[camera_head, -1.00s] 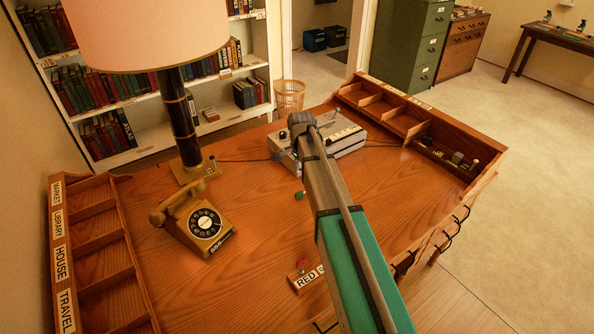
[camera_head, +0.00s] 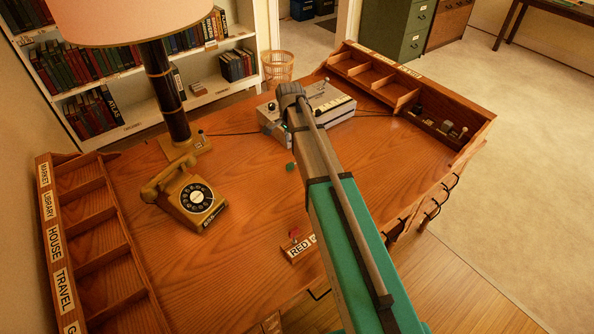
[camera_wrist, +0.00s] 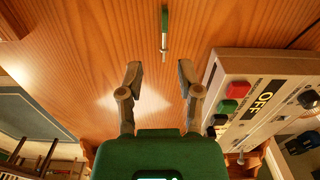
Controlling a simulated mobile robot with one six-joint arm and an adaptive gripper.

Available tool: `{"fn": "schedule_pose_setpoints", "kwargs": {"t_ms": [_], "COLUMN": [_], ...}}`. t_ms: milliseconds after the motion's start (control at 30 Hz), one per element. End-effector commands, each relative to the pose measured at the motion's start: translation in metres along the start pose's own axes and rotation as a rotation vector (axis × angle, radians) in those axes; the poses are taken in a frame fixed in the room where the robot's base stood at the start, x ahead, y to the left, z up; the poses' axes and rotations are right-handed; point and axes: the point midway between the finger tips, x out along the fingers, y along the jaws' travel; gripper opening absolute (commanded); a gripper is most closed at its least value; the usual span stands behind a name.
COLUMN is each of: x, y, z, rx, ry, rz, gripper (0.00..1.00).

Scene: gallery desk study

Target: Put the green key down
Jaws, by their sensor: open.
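The green key (camera_wrist: 164,28) shows at the top centre of the wrist view, with a green handle and a thin metal shaft, and appears to lie on the wooden desk (camera_wrist: 80,60). In the head view only a small green part of it (camera_head: 290,167) shows, left of my arm. My gripper (camera_wrist: 159,68) is open, with nothing between its fingers. The key's shaft end is just beyond the fingertips, apart from them. In the head view my arm hides the gripper.
A grey box with coloured buttons (camera_wrist: 255,98) stands close right of my gripper. A yellow telephone (camera_head: 190,196) and a lamp (camera_head: 172,100) stand left. A red item (camera_head: 295,234) is by the RED label. Compartment racks line the left (camera_head: 85,235) and right (camera_head: 400,85) sides.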

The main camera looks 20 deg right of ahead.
Motion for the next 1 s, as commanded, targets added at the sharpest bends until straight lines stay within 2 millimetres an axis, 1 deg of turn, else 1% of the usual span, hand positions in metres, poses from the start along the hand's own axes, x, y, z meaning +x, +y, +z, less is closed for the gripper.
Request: {"fn": "schedule_pose_setpoints", "kwargs": {"t_ms": [33, 167, 267, 700, 800, 900, 1000], "x": [0.0, 0.0, 0.0, 0.0, 0.0, 0.0, 0.0], "y": [0.009, 0.03, 0.052, 0.154, 0.172, 0.185, 0.193], "z": [0.005, 0.018, 0.031, 0.089, 0.099, 0.107, 0.111], "rx": [-0.029, -0.141, -0.259, -0.847, -0.961, -1.047, -1.101], "ry": [0.0, 0.0, 0.0, 0.0, -0.001, -0.001, -0.001], "rz": [0.0, 0.0, 0.0, 0.0, 0.0, 0.0, 0.0], "gripper": [0.46, 0.46, 0.46, 0.46, 0.46, 0.46, 0.46]}}
